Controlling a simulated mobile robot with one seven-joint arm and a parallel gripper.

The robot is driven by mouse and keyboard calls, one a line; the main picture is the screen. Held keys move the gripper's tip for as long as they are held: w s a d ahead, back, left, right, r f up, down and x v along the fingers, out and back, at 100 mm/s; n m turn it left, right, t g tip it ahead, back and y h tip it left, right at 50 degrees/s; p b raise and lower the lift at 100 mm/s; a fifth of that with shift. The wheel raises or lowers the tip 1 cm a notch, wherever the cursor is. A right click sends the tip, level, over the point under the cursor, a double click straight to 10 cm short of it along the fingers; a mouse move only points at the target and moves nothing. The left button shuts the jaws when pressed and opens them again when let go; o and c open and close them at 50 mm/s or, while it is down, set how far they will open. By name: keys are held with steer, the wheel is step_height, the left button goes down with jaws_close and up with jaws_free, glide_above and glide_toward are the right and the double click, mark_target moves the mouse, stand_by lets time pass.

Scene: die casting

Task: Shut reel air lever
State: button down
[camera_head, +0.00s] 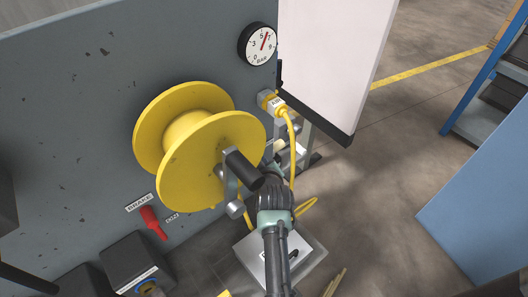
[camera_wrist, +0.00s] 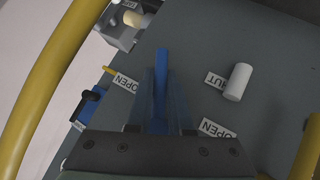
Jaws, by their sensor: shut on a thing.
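A blue lever (camera_wrist: 162,72) stands out between the fingers of my gripper (camera_wrist: 160,100) in the wrist view. My gripper is shut on it, and the fingers hide its lower part. An OPEN label (camera_wrist: 127,82) lies to the left of the lever. A partly hidden label ending in "HUT" (camera_wrist: 215,80) lies to the right, next to a white cylinder (camera_wrist: 238,82). In the head view my arm reaches up to the grey panel (camera_head: 60,80), right of the yellow reel (camera_head: 190,175). The lever and fingertips cannot be made out there.
The reel's crank with its black handle (camera_head: 257,170) is close to my wrist. A yellow hose (camera_head: 291,150) hangs beside my arm and crosses the left of the wrist view (camera_wrist: 45,80). A gauge (camera_head: 258,44) and a red brake lever (camera_head: 153,222) are on the panel.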

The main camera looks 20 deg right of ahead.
steer(key=shift+s+a+f+m+g+y, duration=0.2)
steer(key=shift+a+m+g+y, duration=0.25)
steer(key=shift+y, duration=0.45)
steer(key=shift+s+a+f+m+g+y, duration=0.15)
steer(key=shift+a+m+g+y, duration=0.35)
steer(key=shift+y, duration=0.4)
steer(key=shift+a, duration=0.1)
steer(key=c, duration=0.8)
jaws_free()
steer(key=shift+c, duration=0.2)
steer(key=b+v, duration=0.1)
steer(key=v, duration=1.2)
steer(key=shift+s, duration=0.1)
